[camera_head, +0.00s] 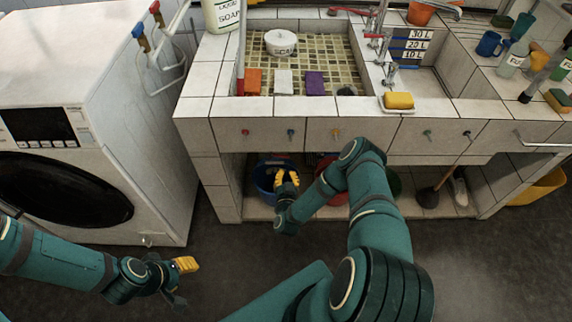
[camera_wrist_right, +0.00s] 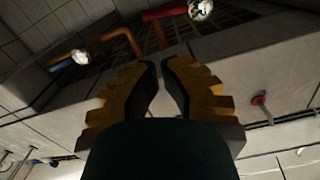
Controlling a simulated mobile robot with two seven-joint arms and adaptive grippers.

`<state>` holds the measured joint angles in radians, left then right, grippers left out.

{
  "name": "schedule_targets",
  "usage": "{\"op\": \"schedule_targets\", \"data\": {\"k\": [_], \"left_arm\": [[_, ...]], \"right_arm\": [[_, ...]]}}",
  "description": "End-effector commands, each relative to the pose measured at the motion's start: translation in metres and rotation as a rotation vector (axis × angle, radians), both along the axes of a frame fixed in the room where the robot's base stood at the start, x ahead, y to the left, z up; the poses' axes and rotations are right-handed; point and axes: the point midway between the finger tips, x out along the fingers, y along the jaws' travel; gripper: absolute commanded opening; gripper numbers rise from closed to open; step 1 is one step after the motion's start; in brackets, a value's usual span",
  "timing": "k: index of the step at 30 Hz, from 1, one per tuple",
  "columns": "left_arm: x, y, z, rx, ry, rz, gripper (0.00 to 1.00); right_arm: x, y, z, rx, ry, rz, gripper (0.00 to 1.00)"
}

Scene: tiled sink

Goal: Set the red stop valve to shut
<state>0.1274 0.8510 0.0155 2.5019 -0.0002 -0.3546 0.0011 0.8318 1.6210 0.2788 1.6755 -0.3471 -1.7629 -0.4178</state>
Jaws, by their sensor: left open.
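A small red knob (camera_head: 245,132) sits on the tiled sink front. A red valve handle (camera_head: 155,7) also tops a pipe by the washing machine, and I cannot tell which is the stop valve. In the right wrist view a round red handle on a stem (camera_wrist_right: 258,100) stands right of the fingers, apart from them. My right gripper (camera_head: 287,179) is below the sink front, in front of a blue bucket; its fingers (camera_wrist_right: 162,65) have a narrow gap, with nothing between them. My left gripper (camera_head: 181,282) is open and empty above the floor before the washing machine.
Other coloured knobs (camera_head: 290,133) line the sink front. A blue-handled pipe (camera_head: 138,31) stands beside the red-handled one. The washing machine (camera_head: 75,160) is at left. The blue bucket (camera_head: 263,178) is under the sink. Orange pipes (camera_wrist_right: 110,38) cross the upper wrist view. Floor is free in front.

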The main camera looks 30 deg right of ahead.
Motion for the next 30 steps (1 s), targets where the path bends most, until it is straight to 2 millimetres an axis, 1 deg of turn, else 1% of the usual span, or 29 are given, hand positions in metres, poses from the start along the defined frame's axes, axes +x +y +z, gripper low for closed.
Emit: {"op": "schedule_targets", "data": {"k": [5,12,18,23,30], "left_arm": [[0.001,0.000,-0.007,0.000,-0.003,0.000,0.47],[0.004,0.000,-0.019,0.001,-0.008,0.001,0.47],[0.005,0.001,-0.025,0.003,-0.012,0.002,0.47],[0.005,0.001,-0.026,0.003,-0.013,0.003,0.47],[0.005,0.001,-0.026,0.003,-0.013,0.003,0.47]], "right_arm": [[0.018,-0.012,-0.002,-0.001,-0.002,-0.002,0.00],[0.055,-0.033,-0.004,0.000,-0.002,0.000,0.00],[0.076,-0.046,-0.005,0.001,-0.001,0.001,0.00],[0.083,-0.050,-0.005,0.001,0.001,0.001,0.00],[0.084,-0.050,-0.004,0.002,0.001,0.002,0.00]]}}
